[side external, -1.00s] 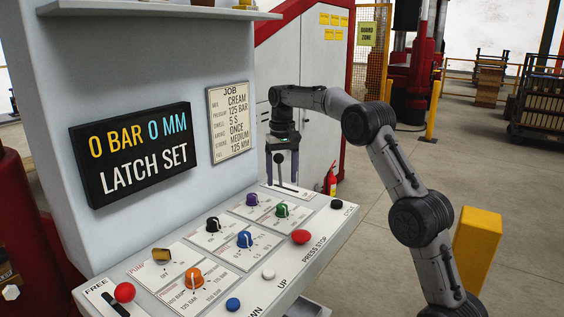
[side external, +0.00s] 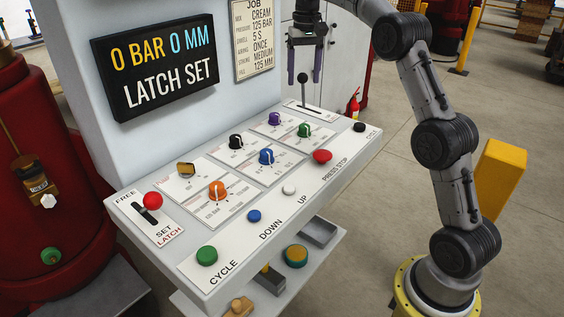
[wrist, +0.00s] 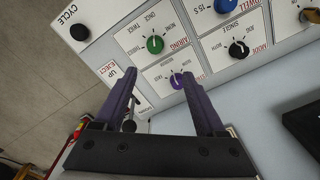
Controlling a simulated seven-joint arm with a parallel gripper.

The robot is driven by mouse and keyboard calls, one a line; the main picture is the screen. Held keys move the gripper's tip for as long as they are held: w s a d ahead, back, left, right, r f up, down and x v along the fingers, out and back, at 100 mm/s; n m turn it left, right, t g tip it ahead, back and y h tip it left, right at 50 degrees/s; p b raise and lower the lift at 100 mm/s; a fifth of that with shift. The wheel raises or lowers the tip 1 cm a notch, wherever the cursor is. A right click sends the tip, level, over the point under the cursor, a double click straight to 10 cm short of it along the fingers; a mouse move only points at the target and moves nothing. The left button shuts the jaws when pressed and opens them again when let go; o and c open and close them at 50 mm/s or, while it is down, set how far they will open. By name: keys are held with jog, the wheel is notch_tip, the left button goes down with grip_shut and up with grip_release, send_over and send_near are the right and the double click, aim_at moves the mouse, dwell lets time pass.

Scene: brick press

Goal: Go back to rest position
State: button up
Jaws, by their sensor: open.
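My gripper (side external: 304,79) is open and empty at the far end of the control panel (side external: 340,150). It points down over the eject lever (side external: 303,90), whose black knob is about level with the purple fingertips in the side view. In the wrist view my gripper's two fingers (wrist: 161,80) stand apart. The lever's knob (wrist: 129,126) shows near the left finger, and I see no grip on it.
A display (side external: 155,65) reads 0 BAR 0 MM, LATCH SET. The panel carries several knobs, a red press stop button (side external: 322,156) and a latch slider (side external: 146,214). The machine wall stands behind the panel; a yellow post (side external: 499,178) stands beside my arm.

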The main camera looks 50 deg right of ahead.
jog(key=s+a+r+n+t, duration=0.1)
jog(key=s+a+r, duration=0.4)
jog(key=a+r, duration=0.3)
jog(key=s+a+r+n+t, duration=0.1)
jog(key=s+a+r, duration=0.15)
jog(key=s, duration=0.35)
jog(key=s+a+r+n+t, duration=0.1)
jog(key=s+a, duration=0.3)
jog(key=s, duration=0.1)
jog(key=s+a+f+n+t, duration=0.1)
jog(key=s+a+f+n, duration=0.1)
jog(key=s+f, duration=0.6)
jog(key=s+a+f+n+t, duration=0.1)
jog(key=s+a+f+n, duration=0.1)
jog(key=s+f, duration=0.6)
jog(key=shift+s+a+f, duration=0.15)
jog(key=shift+a+f, duration=0.3)
jog(key=shift+a, duration=0.25)
